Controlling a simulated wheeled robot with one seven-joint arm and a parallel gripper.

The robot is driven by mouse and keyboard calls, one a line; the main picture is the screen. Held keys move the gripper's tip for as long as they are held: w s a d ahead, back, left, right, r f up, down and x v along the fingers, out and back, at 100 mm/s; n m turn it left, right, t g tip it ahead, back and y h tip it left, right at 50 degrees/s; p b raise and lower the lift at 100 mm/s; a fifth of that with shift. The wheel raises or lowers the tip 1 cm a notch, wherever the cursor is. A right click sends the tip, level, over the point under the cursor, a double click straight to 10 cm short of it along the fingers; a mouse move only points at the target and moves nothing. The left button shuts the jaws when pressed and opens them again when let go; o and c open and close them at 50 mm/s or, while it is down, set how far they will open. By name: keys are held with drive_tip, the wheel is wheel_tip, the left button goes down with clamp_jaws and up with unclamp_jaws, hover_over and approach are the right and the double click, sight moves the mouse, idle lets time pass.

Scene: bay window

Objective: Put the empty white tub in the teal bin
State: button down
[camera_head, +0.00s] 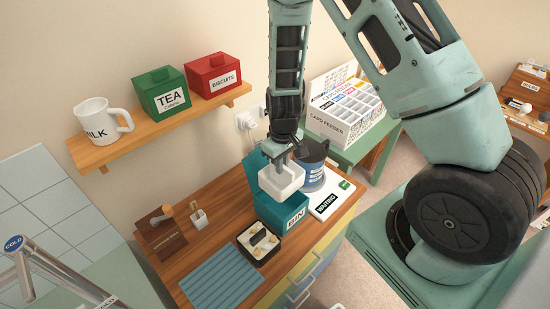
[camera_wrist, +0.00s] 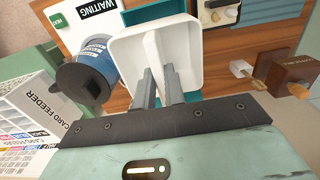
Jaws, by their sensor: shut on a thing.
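The white tub (camera_head: 281,181) is held by my gripper (camera_head: 281,158) above the teal bin (camera_head: 279,214), which is labelled BIN and stands on the wooden counter. In the wrist view the tub (camera_wrist: 127,60) hangs below my gripper (camera_wrist: 159,75), whose fingers are closed together on a white part of it. No contents show inside the tub. The bin shows in the wrist view only as a teal strip (camera_wrist: 188,35) beside and behind the tub. The bin's opening is mostly hidden by the tub, and I cannot tell the height of the gap between them.
A dark blue canister (camera_head: 313,170) and a WAITING board (camera_head: 331,199) stand right of the bin. A card feeder (camera_head: 325,125) stands behind right.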

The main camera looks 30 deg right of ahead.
idle(0.3)
wheel_tip(320, 180, down, 15)
drive_tip(key=b, duration=1.1)
drive_tip(key=shift+b, duration=0.4)
drive_tip(key=shift+r, duration=0.1)
drive_tip(key=c, duration=1.4)
unclamp_jaws()
wheel_tip(320, 180, up, 17)
drive_tip(key=shift+r+b, duration=0.2)
drive_tip(key=shift+b, duration=0.2)
drive_tip(key=s+a+r+n+y, duration=0.1)
drive_tip(key=s+a+r, duration=0.2)
drive_tip(key=s+a, duration=0.3)
drive_tip(key=s+a+r+n, duration=0.2)
drive_tip(key=s+a+r, duration=0.15)
drive_tip(key=a, duration=0.45)
drive_tip(key=s+a+n, duration=0.1)
drive_tip(key=s, duration=0.3)
drive_tip(key=s+a+r, duration=0.1)
drive_tip(key=s+a, duration=0.1)
drive_tip(key=s, duration=0.2)
drive_tip(key=s+a+r+n, duration=0.1)
drive_tip(key=s, duration=0.3)
drive_tip(key=shift+s+a+n, duration=0.25)
drive_tip(key=shift+a+n, duration=0.05)
